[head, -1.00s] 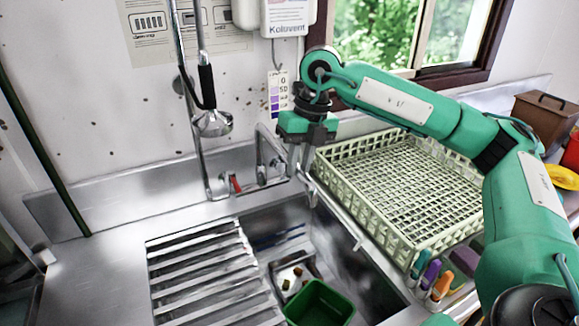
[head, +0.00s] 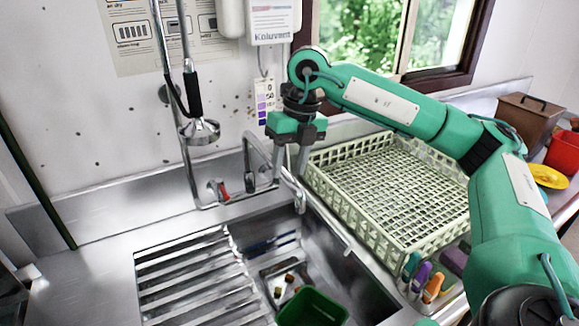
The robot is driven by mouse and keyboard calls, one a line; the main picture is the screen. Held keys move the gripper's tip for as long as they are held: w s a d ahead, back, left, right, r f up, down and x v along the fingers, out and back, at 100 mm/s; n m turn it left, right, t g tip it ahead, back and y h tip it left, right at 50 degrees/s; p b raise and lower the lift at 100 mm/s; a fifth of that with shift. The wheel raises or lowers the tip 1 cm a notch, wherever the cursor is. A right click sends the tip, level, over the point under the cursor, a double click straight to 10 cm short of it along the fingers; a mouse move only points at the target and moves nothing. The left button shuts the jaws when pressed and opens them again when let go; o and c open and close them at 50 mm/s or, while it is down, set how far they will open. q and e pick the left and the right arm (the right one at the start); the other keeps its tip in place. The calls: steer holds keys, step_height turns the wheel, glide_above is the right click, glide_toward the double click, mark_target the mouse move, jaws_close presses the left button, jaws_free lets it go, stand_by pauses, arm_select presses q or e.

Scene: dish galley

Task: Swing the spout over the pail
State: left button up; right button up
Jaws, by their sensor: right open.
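The spout (head: 257,146) is a bent metal tube rising from the tap at the back of the sink. Its outer end hangs over the sink near the right rim, behind and above the pail, not over it. The green pail (head: 312,308) stands in the sink at the bottom of the head view, partly cut off by the frame. My right gripper (head: 291,162) is open, with its fingers pointing down at the outer part of the spout. I cannot tell whether the spout lies between the fingers or touches them. My left gripper is not in view.
A slatted metal rack (head: 195,280) covers the sink's left part. A pale green dish crate (head: 385,195) stands right of the sink, with coloured markers (head: 432,287) in front. A hanging spray head (head: 200,130) is left of the spout. A red tap handle (head: 223,192) sits at its base.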

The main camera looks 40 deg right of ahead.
step_height(320, 180, up, 13)
steer(key=d, duration=0.2)
steer(key=shift+s+d+f, duration=0.2)
steer(key=shift+d, duration=0.2)
